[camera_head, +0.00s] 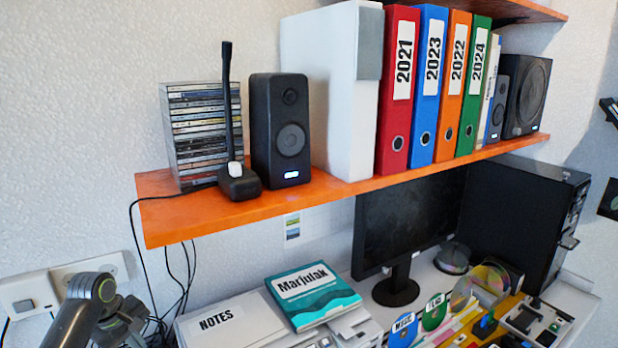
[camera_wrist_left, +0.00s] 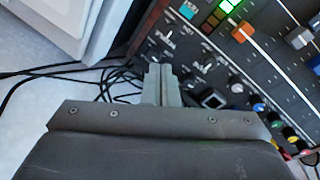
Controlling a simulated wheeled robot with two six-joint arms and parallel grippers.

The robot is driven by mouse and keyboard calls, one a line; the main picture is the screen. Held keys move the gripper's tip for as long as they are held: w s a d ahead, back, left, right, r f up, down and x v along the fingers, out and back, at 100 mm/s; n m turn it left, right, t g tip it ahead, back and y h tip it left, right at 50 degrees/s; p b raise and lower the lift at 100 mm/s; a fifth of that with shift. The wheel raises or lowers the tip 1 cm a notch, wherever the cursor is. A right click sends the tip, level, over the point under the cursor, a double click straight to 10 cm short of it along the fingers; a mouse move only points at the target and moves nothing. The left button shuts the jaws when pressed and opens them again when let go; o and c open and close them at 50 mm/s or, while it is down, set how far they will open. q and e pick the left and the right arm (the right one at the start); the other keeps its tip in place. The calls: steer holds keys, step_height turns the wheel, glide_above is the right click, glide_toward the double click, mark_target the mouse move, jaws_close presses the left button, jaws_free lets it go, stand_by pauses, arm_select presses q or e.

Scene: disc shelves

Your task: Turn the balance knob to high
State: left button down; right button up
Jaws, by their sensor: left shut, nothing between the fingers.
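In the left wrist view, a dark control panel (camera_wrist_left: 188,55) carries small printed labels, toggles, sliders and several knobs. A pale knob (camera_wrist_left: 235,84) stands right of my fingers, with blue, yellow and green knobs in a row beyond it. The labels are too blurred to tell which knob is the balance knob. My left gripper (camera_wrist_left: 161,75) is shut and empty, its fingertips over the lower left part of the panel; I cannot tell whether they touch it. The gripper hides part of the panel. In the head view only a piece of my left arm shows, at lower left.
In the wrist view, black cables (camera_wrist_left: 95,80) lie left of the panel. In the head view, an orange shelf (camera_head: 330,198) holds speakers, CDs and binders above the desk. A monitor (camera_head: 405,220), a teal book (camera_head: 312,294) and several discs stand on the desk below.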

arm_select(q)
steer(key=shift+s+a+b+x, duration=0.1)
steer(key=shift+s+b+x, duration=0.05)
steer(key=shift+b+x, duration=0.95)
steer(key=shift+s+a+b+x, duration=0.15)
steer(key=shift+b+x, duration=0.6)
steer(key=shift+b, duration=0.65)
steer(key=shift+d+f, duration=0.1)
steer(key=shift+f, duration=0.3)
steer(key=shift+x, duration=0.95)
steer(key=shift+s, duration=0.2)
steer(key=shift+w, duration=0.25)
steer(key=shift+r+p, duration=0.1)
steer(key=shift+p, duration=0.45)
